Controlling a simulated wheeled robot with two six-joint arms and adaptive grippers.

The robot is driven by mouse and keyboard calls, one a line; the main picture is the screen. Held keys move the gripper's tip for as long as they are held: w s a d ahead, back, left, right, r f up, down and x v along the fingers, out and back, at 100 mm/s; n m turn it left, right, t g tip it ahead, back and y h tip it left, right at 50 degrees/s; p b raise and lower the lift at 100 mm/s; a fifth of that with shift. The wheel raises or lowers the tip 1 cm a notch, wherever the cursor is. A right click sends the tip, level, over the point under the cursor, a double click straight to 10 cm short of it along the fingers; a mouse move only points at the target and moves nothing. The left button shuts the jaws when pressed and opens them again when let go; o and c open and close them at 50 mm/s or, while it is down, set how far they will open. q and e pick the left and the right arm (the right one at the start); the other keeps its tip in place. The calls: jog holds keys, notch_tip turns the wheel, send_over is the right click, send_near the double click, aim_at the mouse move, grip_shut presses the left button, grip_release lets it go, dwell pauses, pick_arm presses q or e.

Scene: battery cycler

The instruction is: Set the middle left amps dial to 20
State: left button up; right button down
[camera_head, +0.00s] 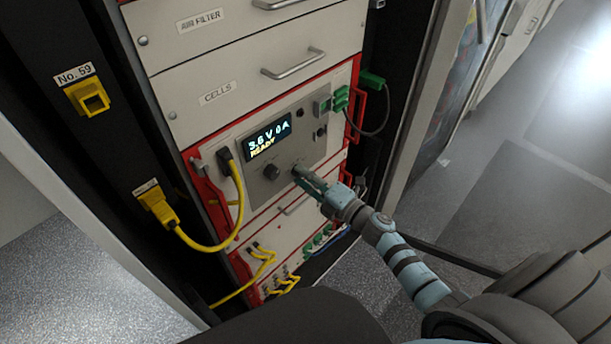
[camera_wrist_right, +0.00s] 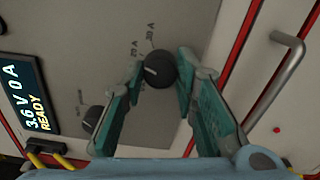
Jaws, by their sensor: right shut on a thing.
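The cycler's grey panel (camera_head: 285,192) has two dark dials below its display. The amps dial (camera_wrist_right: 158,69) is a round black knob in the right wrist view, with small amp labels beside it, one of which seems to read 20 A. A pale mark on the knob faces roughly left in that view. My right gripper (camera_head: 298,172) is shut on this dial, one finger at each side; it shows in the wrist view (camera_wrist_right: 161,72). The other dial (camera_head: 271,171) stands free to its left. The display (camera_head: 267,137) reads 3.6 V 0 A READY. My left gripper is out of view.
Yellow cables (camera_head: 238,215) hang at the panel's left, and a green plug with a dark cable (camera_head: 372,80) is at its upper right. A drawer handle (camera_wrist_right: 277,80) stands out beside the panel. Drawers lie above; open floor (camera_head: 480,215) is to the right.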

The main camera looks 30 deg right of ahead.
jog(key=c, duration=1.3)
grip_release()
jog(key=v, duration=1.2)
